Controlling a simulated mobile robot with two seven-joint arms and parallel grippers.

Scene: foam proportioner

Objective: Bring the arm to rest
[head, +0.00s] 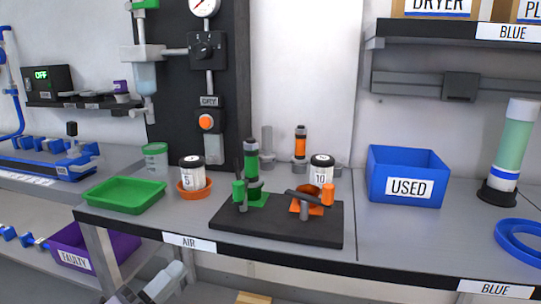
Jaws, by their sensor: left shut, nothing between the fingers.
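My left gripper (172,276) shows at the bottom left, low in front of the bench and below its front edge. It is shut and empty, and clear of the bench top. Part of it is cut off by the lower picture edge. My right gripper is not in view.
The grey bench carries a green tray (124,195), a black board (275,232) with green and orange fixtures, two white jars and a blue USED bin (407,176). A purple FAULTY bin (112,252) sits below, left of my gripper. A blue ring (522,241) lies at right.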

